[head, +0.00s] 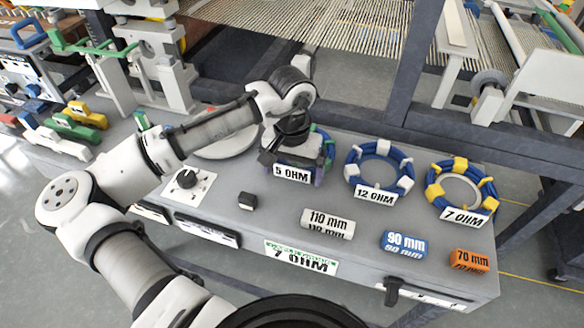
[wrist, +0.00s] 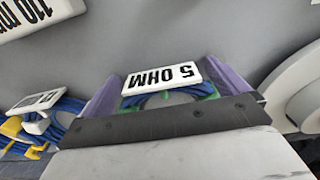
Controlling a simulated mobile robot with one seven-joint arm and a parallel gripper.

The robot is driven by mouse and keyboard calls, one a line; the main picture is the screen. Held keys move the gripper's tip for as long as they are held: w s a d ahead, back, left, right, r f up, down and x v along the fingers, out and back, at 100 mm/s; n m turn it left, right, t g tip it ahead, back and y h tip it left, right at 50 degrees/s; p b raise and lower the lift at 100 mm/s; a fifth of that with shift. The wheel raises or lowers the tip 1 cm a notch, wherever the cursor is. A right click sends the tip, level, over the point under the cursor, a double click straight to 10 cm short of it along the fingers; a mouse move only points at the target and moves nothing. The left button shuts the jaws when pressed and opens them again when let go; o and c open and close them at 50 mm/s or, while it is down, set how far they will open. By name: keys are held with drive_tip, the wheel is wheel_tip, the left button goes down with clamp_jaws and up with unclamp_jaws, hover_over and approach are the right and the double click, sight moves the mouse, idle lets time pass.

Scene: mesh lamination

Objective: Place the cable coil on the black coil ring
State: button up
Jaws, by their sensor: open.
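The 5 OHM cable coil, blue with green clips and a white label (head: 293,173), sits on the grey bench top below my gripper (head: 297,160). In the wrist view the label (wrist: 161,75) and part of the blue coil (wrist: 165,97) lie between the two purple fingers of my gripper (wrist: 160,88). The fingers stand apart, one on each side of the coil, and I cannot tell whether they touch it. The 12 OHM coil (head: 380,168) has white clips. The 7 OHM coil (head: 461,190) has yellow clips. I cannot make out a black coil ring for certain.
A 7 OHM sign (head: 300,257) is on the bench's front edge. Spacer blocks of 110 mm (head: 328,224), 90 mm (head: 404,244) and 70 mm (head: 469,260) lie in front of the coils. A black knob (head: 187,179) and a round white plate (head: 225,146) are at left.

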drive_tip(key=shift+r, duration=0.1)
wheel_tip(320, 180, up, 12)
drive_tip(key=b, duration=0.1)
idle(0.4)
